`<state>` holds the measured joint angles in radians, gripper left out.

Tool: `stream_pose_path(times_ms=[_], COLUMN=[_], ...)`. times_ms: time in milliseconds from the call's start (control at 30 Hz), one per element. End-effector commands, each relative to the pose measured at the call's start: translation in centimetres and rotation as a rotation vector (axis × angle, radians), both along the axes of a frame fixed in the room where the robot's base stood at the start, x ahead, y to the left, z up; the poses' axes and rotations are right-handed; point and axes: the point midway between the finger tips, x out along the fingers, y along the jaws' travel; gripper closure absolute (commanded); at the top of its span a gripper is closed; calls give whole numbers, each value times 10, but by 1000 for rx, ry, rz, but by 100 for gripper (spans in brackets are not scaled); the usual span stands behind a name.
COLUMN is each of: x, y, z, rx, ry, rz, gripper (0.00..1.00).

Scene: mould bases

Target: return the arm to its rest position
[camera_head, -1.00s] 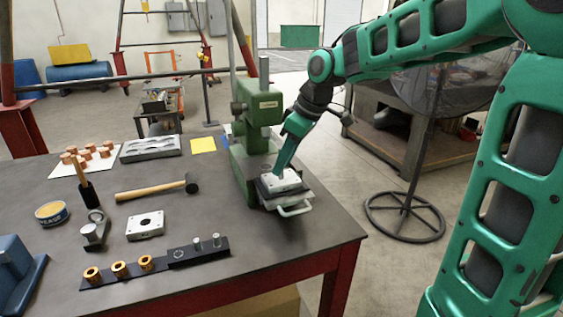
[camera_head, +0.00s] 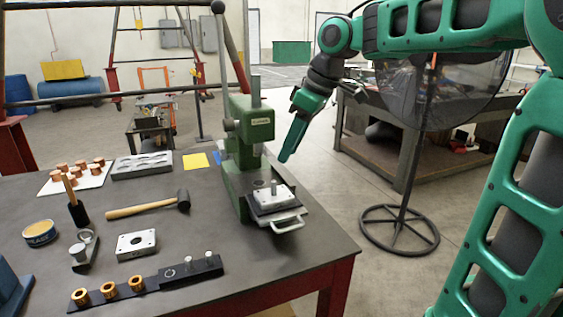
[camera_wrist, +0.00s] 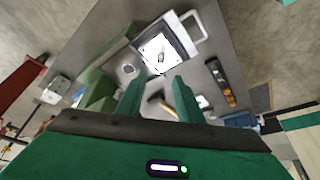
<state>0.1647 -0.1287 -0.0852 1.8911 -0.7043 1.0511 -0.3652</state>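My gripper (camera_head: 284,158) hangs in the air to the right of the green press (camera_head: 249,140), above and apart from the plate on it. In the wrist view my gripper (camera_wrist: 158,85) has its two green fingers spread, with nothing between them. A pale mould plate (camera_head: 286,200) lies on the press's dark base, and a short metal pin (camera_head: 274,187) stands upright in it. The plate also shows in the wrist view (camera_wrist: 152,58), beyond the fingertips.
The dark table (camera_head: 215,290) carries a mallet (camera_head: 150,206), a second plate (camera_head: 137,244), a black strip with brass bushings and pins (camera_head: 165,277), a grease tin (camera_head: 39,233) and copper pieces (camera_head: 75,170). A pedestal fan (camera_head: 401,215) stands on the right. Floor between table and fan is clear.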

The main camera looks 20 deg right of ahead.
Motion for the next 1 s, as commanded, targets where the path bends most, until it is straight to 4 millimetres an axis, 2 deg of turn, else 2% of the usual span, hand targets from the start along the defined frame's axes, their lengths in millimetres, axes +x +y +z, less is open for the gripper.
stream_pose_path(times_ms=[100, 267, 367, 433, 567, 700, 800, 900, 1000], x=[-2, -4, -13, -28, -79, -147, -195, -236, -263], y=[-2, -4, -12, -26, -64, -101, -119, -130, -136], z=[7, 9, 1, -13, -54, -103, -133, -156, -171], rx=[0, 0, 3, 9, 15, 9, -4, -20, -33], ry=[-2, 2, 23, 57, 155, 262, 328, 377, 409], rz=[1, -6, -70, -178, -475, -805, -1000, -1151, -1252], gripper=[67, 67, 67, 67, 67, 67, 67, 67, 67])
